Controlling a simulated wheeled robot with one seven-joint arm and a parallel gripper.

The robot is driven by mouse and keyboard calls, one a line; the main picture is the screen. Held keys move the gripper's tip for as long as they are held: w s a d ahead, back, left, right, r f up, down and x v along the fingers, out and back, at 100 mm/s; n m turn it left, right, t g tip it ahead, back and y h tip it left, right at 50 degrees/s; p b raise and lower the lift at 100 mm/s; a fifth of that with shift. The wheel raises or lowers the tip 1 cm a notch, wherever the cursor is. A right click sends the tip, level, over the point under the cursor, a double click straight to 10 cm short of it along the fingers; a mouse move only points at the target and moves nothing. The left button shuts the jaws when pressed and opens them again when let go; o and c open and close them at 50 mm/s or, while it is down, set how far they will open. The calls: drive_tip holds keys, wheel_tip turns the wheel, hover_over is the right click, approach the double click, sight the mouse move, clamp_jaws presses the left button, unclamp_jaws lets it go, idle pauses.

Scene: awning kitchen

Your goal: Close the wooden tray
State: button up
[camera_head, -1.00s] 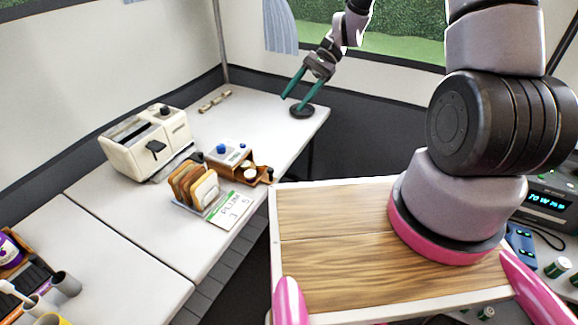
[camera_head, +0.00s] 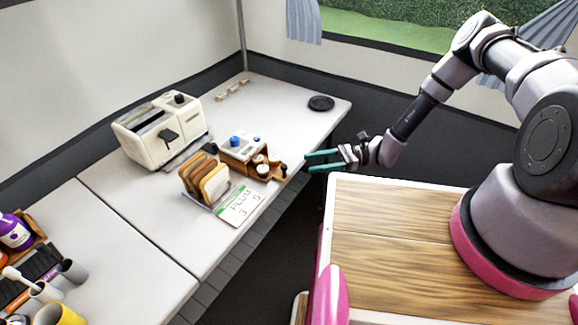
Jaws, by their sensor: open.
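The wooden tray (camera_head: 270,172) is orange-brown and sits at the table's right edge.
A toast rack (camera_head: 206,184) with bread slices and a PLUM card (camera_head: 240,204) stand in front of the tray. A cream toaster (camera_head: 160,130) is to the left. A black disc (camera_head: 321,103) lies near the far table corner. The table (camera_head: 275,105) behind the box is mostly clear.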

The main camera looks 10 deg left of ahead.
sight(284, 165)
drive_tip(key=x, duration=0.9)
drive_tip(key=shift+s+a, duration=0.2)
drive_tip(key=shift+a, duration=0.1)
clamp_jaws()
idle(1.0)
